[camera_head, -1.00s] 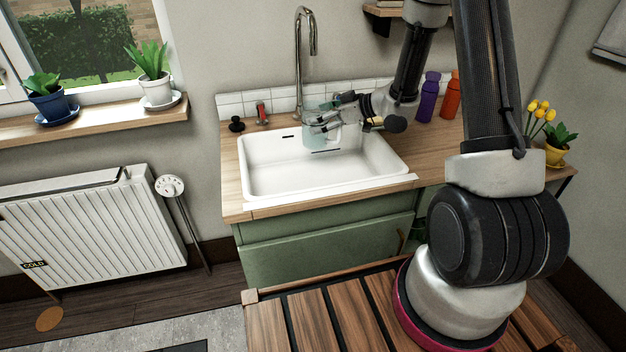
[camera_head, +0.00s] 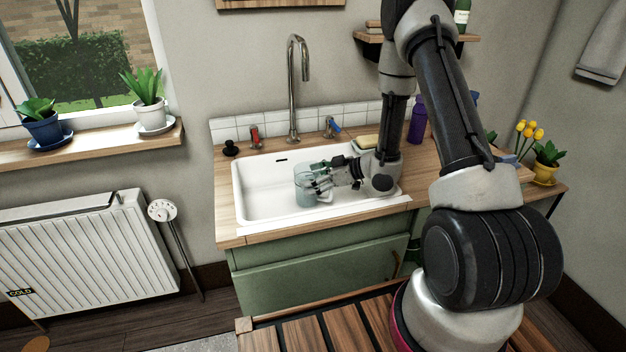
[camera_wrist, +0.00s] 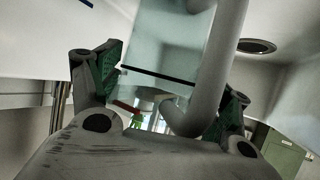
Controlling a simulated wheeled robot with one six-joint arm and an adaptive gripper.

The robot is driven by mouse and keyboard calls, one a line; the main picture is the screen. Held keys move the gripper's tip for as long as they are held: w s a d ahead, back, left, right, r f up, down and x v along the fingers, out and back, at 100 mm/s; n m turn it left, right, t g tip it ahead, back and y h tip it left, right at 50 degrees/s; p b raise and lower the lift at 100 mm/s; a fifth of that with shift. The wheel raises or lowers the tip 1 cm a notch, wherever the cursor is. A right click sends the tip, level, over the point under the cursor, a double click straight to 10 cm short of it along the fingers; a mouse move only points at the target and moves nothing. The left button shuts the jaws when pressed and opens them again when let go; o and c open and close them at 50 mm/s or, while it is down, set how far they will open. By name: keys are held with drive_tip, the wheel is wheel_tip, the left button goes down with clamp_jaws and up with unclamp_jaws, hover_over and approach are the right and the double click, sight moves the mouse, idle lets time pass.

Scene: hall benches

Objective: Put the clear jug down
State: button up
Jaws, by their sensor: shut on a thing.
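The clear jug (camera_head: 304,189) shows in the head view as a pale blue-green, see-through vessel, roughly upright, within the outline of the white sink (camera_head: 262,205). My gripper (camera_head: 320,179) reaches it from the right and is shut on it. In the wrist view the jug (camera_wrist: 160,45) and its thick pale handle (camera_wrist: 222,65) lie between the fingers of my gripper (camera_wrist: 170,95). I cannot tell whether its base touches the sink floor.
A tall tap (camera_head: 292,90) stands behind the sink, with a red-topped handle (camera_head: 255,136) and a blue-topped handle (camera_head: 332,126). A black plug (camera_head: 230,148) sits at the left. A sponge (camera_head: 367,142) and purple bottle (camera_head: 416,120) stand to the right. The wooden counter's left strip (camera_head: 226,200) is clear.

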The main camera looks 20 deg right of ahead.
drive_tip(key=shift+f, duration=0.1)
drive_tip(key=o, duration=1.2)
drive_tip(key=v, duration=0.7)
drive_tip(key=shift+s+d+r, duration=0.15)
drive_tip(key=shift+d+r, duration=0.05)
